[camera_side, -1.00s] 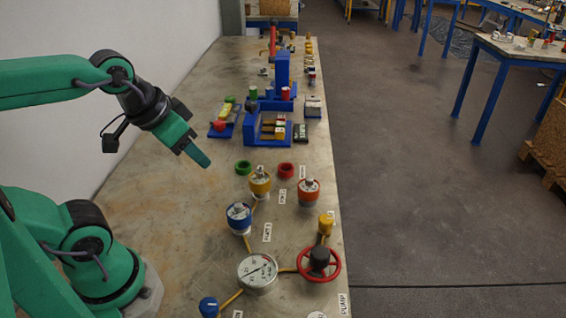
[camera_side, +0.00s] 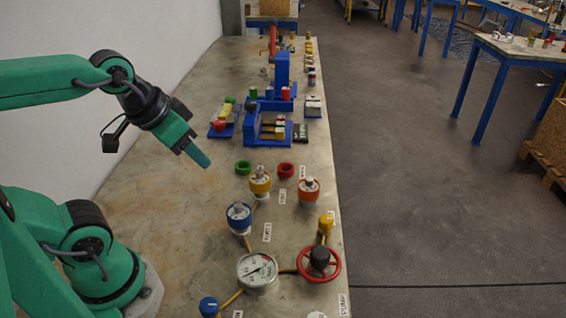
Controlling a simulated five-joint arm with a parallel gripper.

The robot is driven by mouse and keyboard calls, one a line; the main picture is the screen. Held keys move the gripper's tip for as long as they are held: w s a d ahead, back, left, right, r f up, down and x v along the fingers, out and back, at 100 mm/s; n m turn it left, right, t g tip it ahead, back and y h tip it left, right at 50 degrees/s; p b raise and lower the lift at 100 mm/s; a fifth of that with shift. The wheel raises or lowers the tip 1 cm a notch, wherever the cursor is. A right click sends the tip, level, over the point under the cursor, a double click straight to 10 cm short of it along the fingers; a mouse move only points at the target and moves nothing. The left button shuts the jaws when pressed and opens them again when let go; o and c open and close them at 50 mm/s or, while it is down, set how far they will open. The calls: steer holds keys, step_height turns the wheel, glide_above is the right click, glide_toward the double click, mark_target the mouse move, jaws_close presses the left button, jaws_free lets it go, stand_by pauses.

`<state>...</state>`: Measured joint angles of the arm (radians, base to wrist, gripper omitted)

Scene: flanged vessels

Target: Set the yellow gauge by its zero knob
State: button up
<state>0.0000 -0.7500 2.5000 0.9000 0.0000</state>
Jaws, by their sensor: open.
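The yellow gauge (camera_side: 260,182) stands upright on the bench, a small round vessel with a pale face and a grey knob (camera_side: 260,172) on its top. Its dial marks are too small to read. My gripper (camera_side: 204,160) hangs in the air to the left of the yellow gauge and a little higher in the picture, apart from it. It is open, with nothing seen in it. Only one finger shows clearly; the other is hidden.
A blue gauge (camera_side: 239,216) and an orange-red one (camera_side: 309,190) stand close by. Green (camera_side: 243,167) and red (camera_side: 286,170) rings lie behind. A large white dial (camera_side: 257,271) and a red handwheel (camera_side: 320,264) are in front. Blue fixtures (camera_side: 268,128) stand farther back. Left bench is bare.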

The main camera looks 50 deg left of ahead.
steer(key=n+g, duration=0.5)
steer(key=n, duration=0.6)
glide_above(259, 171)
step_height(259, 171, down, 10)
steer(key=shift+s+r, duration=0.1)
steer(key=shift+r, duration=0.15)
steer(key=shift+f, duration=3.9)
